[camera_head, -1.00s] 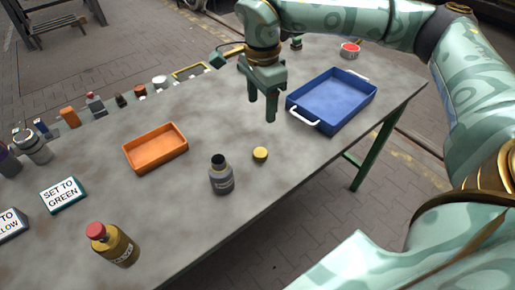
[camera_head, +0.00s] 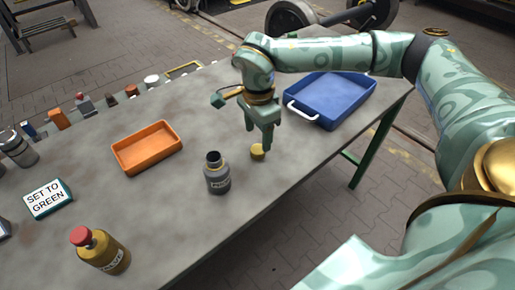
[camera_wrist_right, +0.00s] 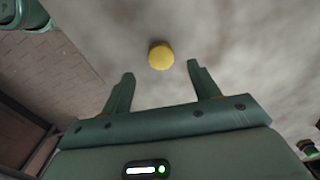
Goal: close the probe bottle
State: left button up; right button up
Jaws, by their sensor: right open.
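The probe bottle (camera_head: 217,174) is a small grey bottle with a dark, uncapped neck, standing upright on the table. A yellow cap (camera_head: 257,152) lies on the table just right of it. The cap also shows in the right wrist view (camera_wrist_right: 161,56), ahead of and between the fingertips. My right gripper (camera_head: 268,148) is open and empty, pointing down close above the cap. Its two fingers also show apart in the right wrist view (camera_wrist_right: 160,76). The cap is not between the finger pads. My left gripper is not in view.
A blue tray (camera_head: 312,118) with white handles is behind my right gripper. An orange tray (camera_head: 122,163) lies left of the bottle. A brown bottle with a red cap (camera_head: 100,252) and a "SET TO GREEN" sign (camera_head: 47,198) stand at the front left. Several small items line the far edge.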

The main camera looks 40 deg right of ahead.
aim_at(258, 149)
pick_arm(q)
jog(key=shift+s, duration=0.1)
pick_arm(e)
notch_tip(258, 149, down, 5)
jog(key=shift+w+d+f+b, duration=0.1)
jog(key=shift+f+b, duration=0.1)
jog(key=shift+b, duration=0.95)
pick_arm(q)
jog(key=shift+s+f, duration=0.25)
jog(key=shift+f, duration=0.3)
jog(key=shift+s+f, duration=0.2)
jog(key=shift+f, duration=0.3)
pick_arm(e)
jog(key=shift+r, duration=0.1)
jog(key=c, duration=1)
